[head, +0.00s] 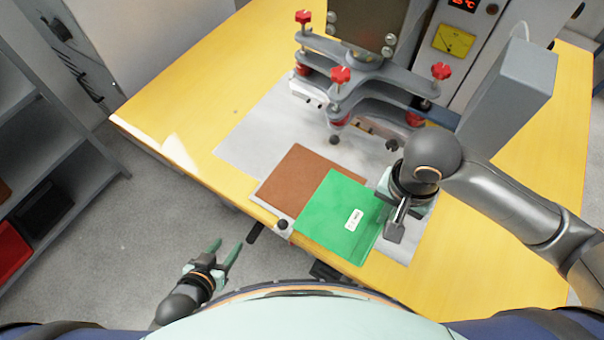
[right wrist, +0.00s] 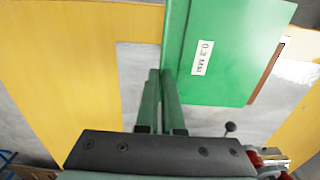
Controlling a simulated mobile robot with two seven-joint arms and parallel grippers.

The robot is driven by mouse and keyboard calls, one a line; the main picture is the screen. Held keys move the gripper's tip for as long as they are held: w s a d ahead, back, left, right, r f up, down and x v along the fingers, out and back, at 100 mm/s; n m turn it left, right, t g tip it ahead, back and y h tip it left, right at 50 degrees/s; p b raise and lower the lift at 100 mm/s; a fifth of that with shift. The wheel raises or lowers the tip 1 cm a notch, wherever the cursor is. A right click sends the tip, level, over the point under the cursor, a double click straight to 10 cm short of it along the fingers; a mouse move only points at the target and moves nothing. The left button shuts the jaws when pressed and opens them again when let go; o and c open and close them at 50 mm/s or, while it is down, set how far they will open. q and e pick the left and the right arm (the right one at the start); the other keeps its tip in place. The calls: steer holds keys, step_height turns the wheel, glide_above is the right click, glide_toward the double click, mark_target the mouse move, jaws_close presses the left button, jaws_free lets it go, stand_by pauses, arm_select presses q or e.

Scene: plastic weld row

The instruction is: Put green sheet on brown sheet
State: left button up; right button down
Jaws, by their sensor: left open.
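The green sheet (head: 335,210) with a white label lies right of the brown sheet (head: 297,178) in the head view and hides part of its right side. In the right wrist view the green sheet (right wrist: 225,50) is large, with a strip of the brown sheet (right wrist: 268,65) showing past its right edge. My right gripper (right wrist: 161,78) is at the green sheet's edge, its fingers close together and apparently shut on it. Whether the green sheet touches the brown one is unclear. My left gripper (head: 227,246) is open and empty, in front of the table.
A press with red knobs (head: 340,75) stands behind the sheets on the yellow table (head: 170,100). A grey mat (head: 250,140) lies under the sheets. A small dark knob (head: 283,224) sits near the table's front edge. The table's left part is clear.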

steer(key=shift+w+a, duration=0.2)
steer(key=shift+w+a+f, duration=0.1)
steer(key=shift+w, duration=0.25)
steer(key=w+a+f, duration=0.1)
steer(key=w+f, duration=0.2)
steer(key=w, duration=0.1)
steer(key=w+a+f+b, duration=0.1)
steer(key=w+f, duration=0.1)
steer(key=w, duration=0.1)
steer(key=w+a+f+b, duration=0.1)
steer(key=w+a+f, duration=0.1)
steer(key=w+f, duration=0.1)
steer(key=shift+w+f, duration=0.3)
steer(key=shift+w, duration=0.55)
steer(key=shift+w+a+f, duration=0.1)
steer(key=shift+w+f, duration=0.15)
steer(key=shift+f, duration=0.1)
step_height(320, 180, down, 3)
steer(key=shift+w+f+b, duration=0.1)
steer(key=shift+w+b, duration=0.05)
steer(key=shift+b, duration=0.15)
arm_select(q)
steer(key=f, duration=0.2)
steer(key=shift+w+a+f, duration=0.25)
steer(key=shift+a+f, duration=0.05)
steer(key=shift+a, duration=0.05)
arm_select(e)
steer(key=shift+f, duration=0.1)
steer(key=shift+f, duration=0.15)
